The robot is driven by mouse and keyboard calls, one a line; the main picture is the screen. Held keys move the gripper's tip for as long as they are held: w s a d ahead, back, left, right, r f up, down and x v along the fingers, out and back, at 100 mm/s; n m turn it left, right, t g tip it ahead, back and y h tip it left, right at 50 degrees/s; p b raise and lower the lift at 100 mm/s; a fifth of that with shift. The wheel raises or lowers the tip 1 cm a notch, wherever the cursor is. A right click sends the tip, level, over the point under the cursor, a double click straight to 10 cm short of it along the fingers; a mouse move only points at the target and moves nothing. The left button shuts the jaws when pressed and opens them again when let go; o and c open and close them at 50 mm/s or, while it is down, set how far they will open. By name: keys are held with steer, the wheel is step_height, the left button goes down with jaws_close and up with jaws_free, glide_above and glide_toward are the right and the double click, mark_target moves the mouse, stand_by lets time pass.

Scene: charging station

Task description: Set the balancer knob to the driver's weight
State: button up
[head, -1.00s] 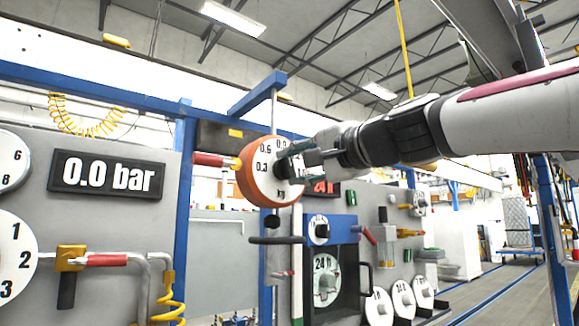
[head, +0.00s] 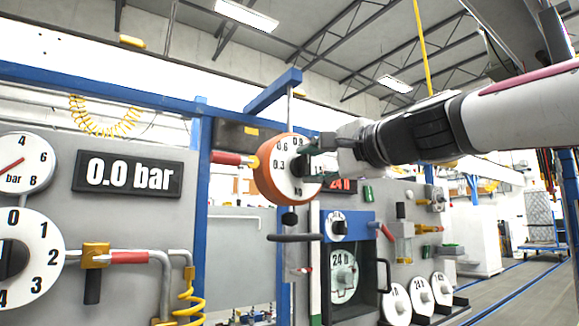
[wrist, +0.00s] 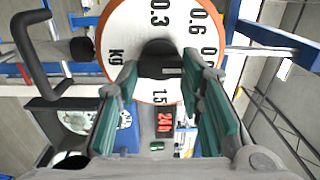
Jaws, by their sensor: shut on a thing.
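The balancer (head: 265,184) is a round orange drum with a white dial face (head: 287,165), hanging from a blue overhead arm. The dial reads 0.3, 0.6 and up to 1.5, with "kg"; it also shows in the wrist view (wrist: 128,35). The black balancer knob (wrist: 158,48) is at the middle of the dial. My gripper (head: 312,165) comes from the right and is shut on the knob. In the wrist view its green fingers (wrist: 160,72) lie on either side of the knob. The fingers hide part of the dial, and I cannot tell which number the knob points to.
A "0.0 bar" display (head: 128,174) and large dials stand at the left. Below the balancer are a black handle (head: 294,238) and a blue-topped cabinet (head: 352,226). White discs (head: 420,289) stand at lower right. Open floor (head: 515,300) lies at far right.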

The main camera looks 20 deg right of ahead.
steer(key=shift+f, duration=0.15)
steer(key=o, duration=1.2)
steer(key=shift+c, duration=0.2)
steer(key=shift+s, duration=0.1)
steer(key=v, duration=1.2)
